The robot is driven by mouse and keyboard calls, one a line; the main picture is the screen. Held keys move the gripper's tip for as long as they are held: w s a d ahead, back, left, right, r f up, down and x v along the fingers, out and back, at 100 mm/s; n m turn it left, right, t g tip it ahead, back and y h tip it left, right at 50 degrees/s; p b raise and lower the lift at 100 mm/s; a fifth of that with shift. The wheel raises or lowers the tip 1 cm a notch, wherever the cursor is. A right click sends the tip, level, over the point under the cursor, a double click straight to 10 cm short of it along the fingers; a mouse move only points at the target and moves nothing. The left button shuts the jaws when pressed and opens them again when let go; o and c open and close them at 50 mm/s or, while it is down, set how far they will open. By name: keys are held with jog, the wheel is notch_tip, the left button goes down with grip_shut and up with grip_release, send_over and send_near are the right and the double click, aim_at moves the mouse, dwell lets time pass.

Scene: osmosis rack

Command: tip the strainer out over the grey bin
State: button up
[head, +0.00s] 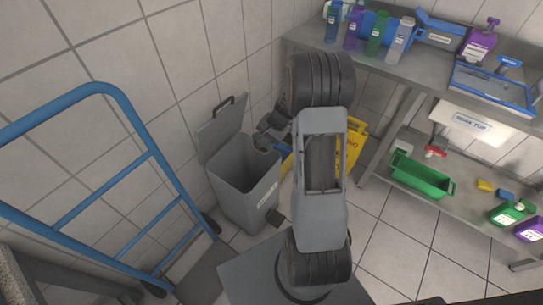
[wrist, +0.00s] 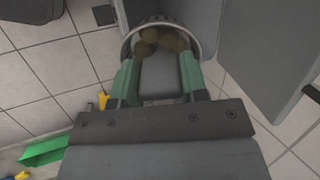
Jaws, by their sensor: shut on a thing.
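The strainer (wrist: 160,22) is in the wrist view, a round bowl with a pale rim and several brown lumps (wrist: 165,40) inside. My gripper (wrist: 160,75) has green fingers shut on its grey handle. The grey bin (head: 245,182) stands against the wall in the head view, with its lid (head: 222,130) swung up. My gripper (head: 268,140) is at the bin's upper right there, partly hidden by my arm. Grey panels, probably the bin, fill the upper right of the wrist view. I cannot tell whether the strainer is fully above the opening.
A blue hand truck (head: 130,115) stands left of the bin. A yellow floor sign (head: 354,145) is behind my arm. On the right, a steel rack holds bottles (head: 376,35) above and a green crate (head: 420,178) below. Tiled floor is free before the rack.

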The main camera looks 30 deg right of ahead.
jog(key=shift+m+t, duration=0.4)
jog(key=shift+m, duration=0.3)
jog(key=d+f+b, duration=0.2)
jog(key=f, duration=0.1)
jog(key=shift+s+d+f, duration=0.1)
jog(key=shift+s+f, duration=0.1)
jog(key=shift+w+f+b, duration=0.15)
jog(key=shift+f+b, duration=0.15)
jog(key=shift+b, duration=0.3)
jog(key=w+f+t+y+b, duration=0.1)
jog(key=b, duration=0.2)
jog(key=f+t+y+b, duration=0.1)
jog(key=b, duration=0.2)
jog(key=shift+w+f+y, duration=0.1)
jog(key=shift+w+y, duration=0.2)
jog(key=shift+w, duration=0.05)
jog(key=w+a+f+t+y+b, duration=0.2)
jog(key=w+f+t+y+b, duration=0.3)
jog(key=b, duration=1.6)
jog(key=shift+w+f+t+y, duration=0.25)
jog(key=shift+f+t+y, duration=1.05)
jog(key=shift+y, duration=1)
jog(key=shift+f, duration=0.15)
